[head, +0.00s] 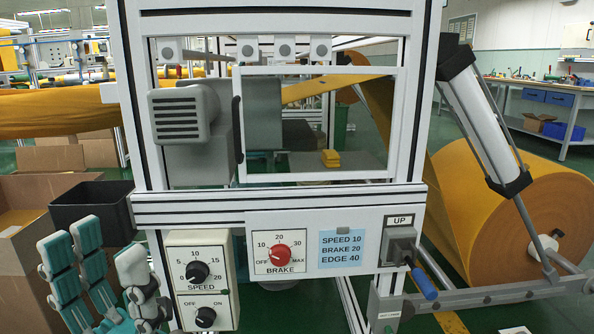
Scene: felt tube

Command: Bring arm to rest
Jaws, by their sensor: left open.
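My left gripper (104,262) is at the lower left of the head view, with its teal and white fingers pointing up. It is open and nothing shows between its fingers. It stands left of the speed box (201,280) and in front of a black bin (91,203); I cannot tell the exact gap to either. The arm behind it is mostly out of frame. My right gripper is not in view.
The white machine frame (290,205) fills the middle. It carries a red brake knob (279,255), a blue settings note (342,250) and a blue-handled lever (424,285). A large orange felt roll (545,205) is at right. Cardboard boxes (30,225) stand at left.

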